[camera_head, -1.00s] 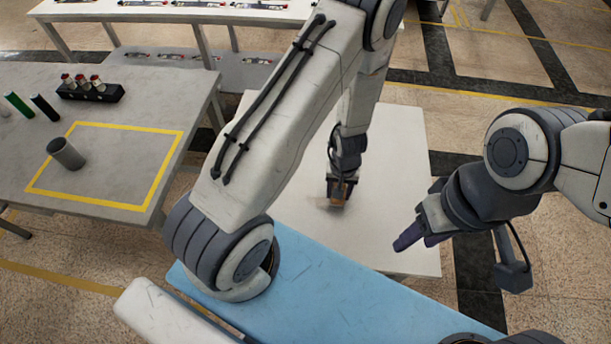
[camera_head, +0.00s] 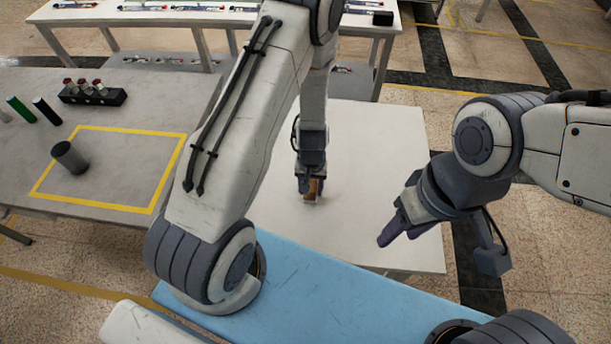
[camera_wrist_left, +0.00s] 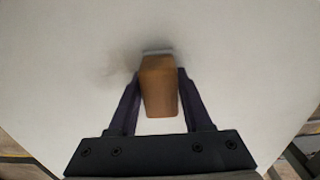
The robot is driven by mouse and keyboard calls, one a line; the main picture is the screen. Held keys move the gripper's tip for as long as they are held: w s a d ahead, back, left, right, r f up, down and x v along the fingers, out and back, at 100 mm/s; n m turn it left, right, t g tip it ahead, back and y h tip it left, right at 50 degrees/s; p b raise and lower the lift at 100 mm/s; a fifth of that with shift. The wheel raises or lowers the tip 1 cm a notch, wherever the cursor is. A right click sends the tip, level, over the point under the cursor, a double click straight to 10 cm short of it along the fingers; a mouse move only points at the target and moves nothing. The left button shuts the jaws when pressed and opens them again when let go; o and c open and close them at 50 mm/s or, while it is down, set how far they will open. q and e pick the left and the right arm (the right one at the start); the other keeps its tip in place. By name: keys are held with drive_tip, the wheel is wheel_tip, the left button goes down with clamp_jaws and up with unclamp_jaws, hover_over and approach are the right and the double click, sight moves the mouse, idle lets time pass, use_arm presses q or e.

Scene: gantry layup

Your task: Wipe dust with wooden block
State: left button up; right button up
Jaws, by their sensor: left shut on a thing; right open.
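My left gripper (camera_head: 311,190) is shut on a brown wooden block (camera_head: 315,187), low over the white table (camera_head: 385,150). The left wrist view shows the block (camera_wrist_left: 158,88) between the two dark fingers of the gripper (camera_wrist_left: 160,95), with a pale strip at its far end. A grey dust smudge (camera_wrist_left: 118,68) lies on the white top beside the block's far end, on the left. Whether the block touches the table I cannot tell. My right gripper (camera_head: 392,236) is open and empty above the table's right front part.
A grey table (camera_head: 110,110) at left has a yellow taped rectangle, a dark cup (camera_head: 69,157), a black rack (camera_head: 92,94) and green (camera_head: 20,109) and black (camera_head: 46,111) cylinders. A long white table (camera_head: 220,14) stands behind. A blue surface (camera_head: 300,295) lies in front.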

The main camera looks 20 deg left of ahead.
use_arm(q)
wheel_tip(320, 180, up, 3)
drive_tip(key=p, duration=0.2)
drive_tip(key=shift+f+p, duration=0.15)
drive_tip(key=shift+p, duration=0.15)
wheel_tip(320, 180, up, 4)
drive_tip(key=p, duration=0.4)
drive_tip(key=shift+r, duration=0.25)
drive_tip(key=shift+d, duration=0.1)
